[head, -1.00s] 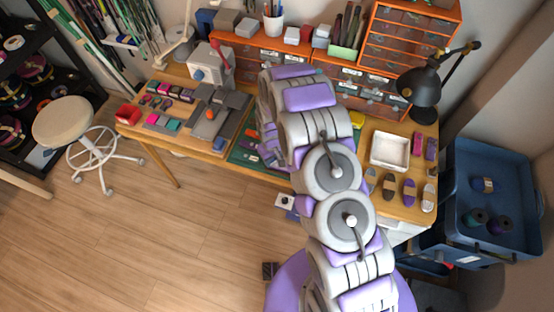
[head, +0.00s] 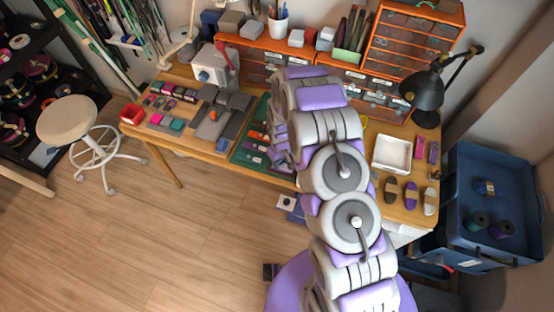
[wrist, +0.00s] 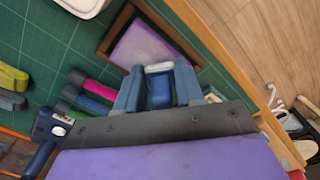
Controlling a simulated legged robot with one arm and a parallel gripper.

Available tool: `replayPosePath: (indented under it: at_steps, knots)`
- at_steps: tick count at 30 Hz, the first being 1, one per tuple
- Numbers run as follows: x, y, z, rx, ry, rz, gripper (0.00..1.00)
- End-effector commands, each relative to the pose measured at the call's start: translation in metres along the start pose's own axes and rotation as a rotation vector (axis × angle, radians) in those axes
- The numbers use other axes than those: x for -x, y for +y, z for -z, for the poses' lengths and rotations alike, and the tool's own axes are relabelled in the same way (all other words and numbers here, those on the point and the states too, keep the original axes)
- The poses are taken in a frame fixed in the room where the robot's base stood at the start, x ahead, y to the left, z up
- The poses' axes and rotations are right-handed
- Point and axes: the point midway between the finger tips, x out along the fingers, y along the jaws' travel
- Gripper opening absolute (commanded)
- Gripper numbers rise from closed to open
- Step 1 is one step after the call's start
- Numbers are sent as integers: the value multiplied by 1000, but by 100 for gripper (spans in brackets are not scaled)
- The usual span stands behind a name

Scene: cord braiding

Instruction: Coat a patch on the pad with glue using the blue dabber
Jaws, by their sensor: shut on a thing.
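In the wrist view, my gripper (wrist: 159,72) is shut on a blue dabber (wrist: 160,92), which sits between its two fingers. The dabber's pale tip (wrist: 160,67) points toward a purple pad (wrist: 145,44) in a brown frame (wrist: 112,32). The tip overlaps the near edge of the pad in the picture; I cannot tell whether it touches. No glue coat is clear on the visible part of the pad. In the head view my arm hides the gripper, the dabber and the pad.
A green cutting mat (wrist: 45,40) lies under the frame. Pink (wrist: 98,92) and blue rods lie left of my gripper, with a yellow object (wrist: 12,78) beyond. In the head view, a white tray (head: 391,154) and black lamp (head: 424,91) stand right of my arm.

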Motion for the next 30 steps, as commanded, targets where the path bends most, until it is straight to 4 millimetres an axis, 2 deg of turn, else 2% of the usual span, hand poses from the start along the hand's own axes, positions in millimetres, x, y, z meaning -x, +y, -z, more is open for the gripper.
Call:
replayPosePath:
  at_steps: [10, 30]
  knots:
    - [-1, 16, -27, -4, -16, 7, 13]
    - [3, 37, -50, -2, -7, 1, 13]
